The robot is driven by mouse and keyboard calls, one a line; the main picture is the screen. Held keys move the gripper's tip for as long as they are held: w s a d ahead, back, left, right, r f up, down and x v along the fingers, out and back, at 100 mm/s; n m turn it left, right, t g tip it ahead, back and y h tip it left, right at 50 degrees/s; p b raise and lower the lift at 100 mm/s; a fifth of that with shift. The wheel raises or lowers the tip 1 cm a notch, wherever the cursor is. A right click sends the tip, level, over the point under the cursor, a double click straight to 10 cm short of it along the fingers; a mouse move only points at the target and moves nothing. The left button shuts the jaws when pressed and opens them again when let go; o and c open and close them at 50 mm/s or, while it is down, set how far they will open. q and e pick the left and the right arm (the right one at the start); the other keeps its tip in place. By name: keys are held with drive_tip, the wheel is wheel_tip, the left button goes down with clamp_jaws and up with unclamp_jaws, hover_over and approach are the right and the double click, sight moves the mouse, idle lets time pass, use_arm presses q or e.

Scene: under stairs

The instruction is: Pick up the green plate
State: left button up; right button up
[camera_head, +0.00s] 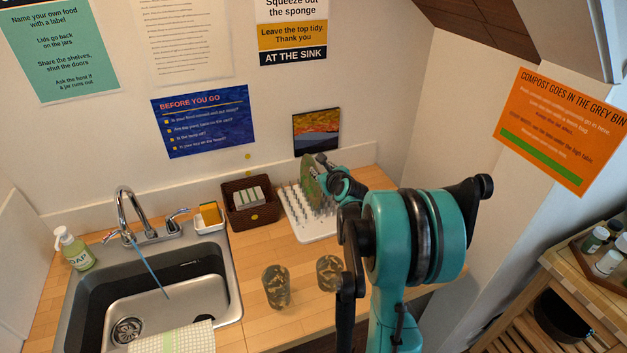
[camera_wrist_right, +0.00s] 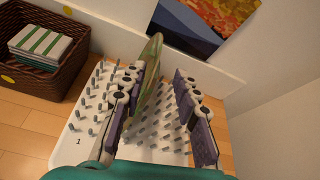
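The green plate (camera_head: 308,178) stands on edge in the white peg rack (camera_head: 299,223) on the wooden counter. In the right wrist view the plate (camera_wrist_right: 152,68) is seen nearly edge-on, leaning a little. My right gripper (camera_head: 322,172) is at the plate's upper part. In the wrist view, the right gripper (camera_wrist_right: 165,115) has its two fingers apart with the plate between them. The plate is close to the left finger, and I cannot tell whether they touch; there is a clear gap to the right finger. My left gripper is not in view.
A dark wicker basket (camera_head: 237,217) with folded striped cloths stands left of the rack. Two patterned glasses (camera_head: 276,286) (camera_head: 328,273) stand in front. A sink (camera_head: 180,290) with faucet is at left. A small picture (camera_head: 316,130) leans at the wall behind.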

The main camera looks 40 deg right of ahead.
sight(314, 166)
drive_tip(key=b+x, duration=0.1)
drive_tip(key=x, duration=0.6)
drive_tip(key=shift+w+f, duration=0.15)
drive_tip(key=shift+w+d+f+b, duration=0.1)
drive_tip(key=shift+w+f+b, duration=0.05)
drive_tip(key=shift+w+b, duration=0.15)
drive_tip(key=shift+c, duration=0.6)
clamp_jaws()
